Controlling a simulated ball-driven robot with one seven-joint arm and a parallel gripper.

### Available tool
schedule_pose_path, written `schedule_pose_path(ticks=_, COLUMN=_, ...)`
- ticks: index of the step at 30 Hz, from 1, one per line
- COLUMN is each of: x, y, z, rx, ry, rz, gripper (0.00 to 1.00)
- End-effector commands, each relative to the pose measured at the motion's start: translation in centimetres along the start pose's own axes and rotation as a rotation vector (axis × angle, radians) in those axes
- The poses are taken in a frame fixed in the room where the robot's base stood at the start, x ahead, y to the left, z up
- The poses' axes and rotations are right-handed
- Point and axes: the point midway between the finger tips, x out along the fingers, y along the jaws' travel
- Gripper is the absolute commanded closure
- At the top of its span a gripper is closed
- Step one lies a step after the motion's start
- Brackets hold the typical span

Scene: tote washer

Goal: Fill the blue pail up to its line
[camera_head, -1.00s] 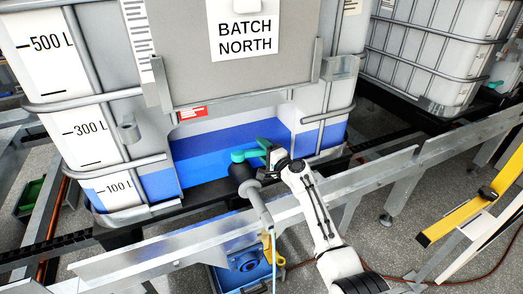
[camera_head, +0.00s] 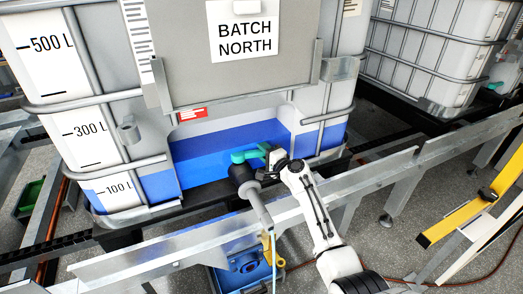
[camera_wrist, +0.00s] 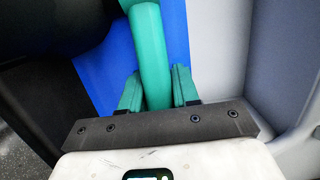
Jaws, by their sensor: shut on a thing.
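My gripper (camera_head: 274,158) is shut on the teal valve handle (camera_head: 250,154) at the foot of the tank marked BATCH NORTH. In the wrist view the handle (camera_wrist: 150,50) runs between my two teal finger pads (camera_wrist: 155,90). A grey outlet pipe (camera_head: 254,203) slopes down from the dark valve body (camera_head: 240,174) across the metal rail. A thin pale-blue stream (camera_head: 273,262) falls from its end to the picture's bottom edge. Blue equipment (camera_head: 246,262) shows below the rail; I cannot tell whether the pail is part of it. No fill line is visible.
The tank (camera_head: 120,150) holds blue liquid (camera_head: 215,150), near its 100 L mark. A metal rail (camera_head: 360,172) crosses in front of it. A yellow-sided step or ladder (camera_head: 455,215) stands at right, with a red-brown hose (camera_head: 460,281) on the floor.

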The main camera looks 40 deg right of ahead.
Motion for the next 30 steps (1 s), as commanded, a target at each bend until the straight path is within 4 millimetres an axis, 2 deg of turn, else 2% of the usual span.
schedule_pose_path(ticks=8, x=0.1, y=0.3, z=0.0, rx=0.001, ry=-0.006, rz=0.001, gripper=1.00)
schedule_pose_path(ticks=17, x=1.0, y=0.8, z=-0.2, rx=0.001, ry=-0.109, rz=-0.002, gripper=1.00)
schedule_pose_path(ticks=30, x=1.8, y=0.2, z=-0.1, rx=0.001, ry=-0.220, rz=0.002, gripper=1.00)
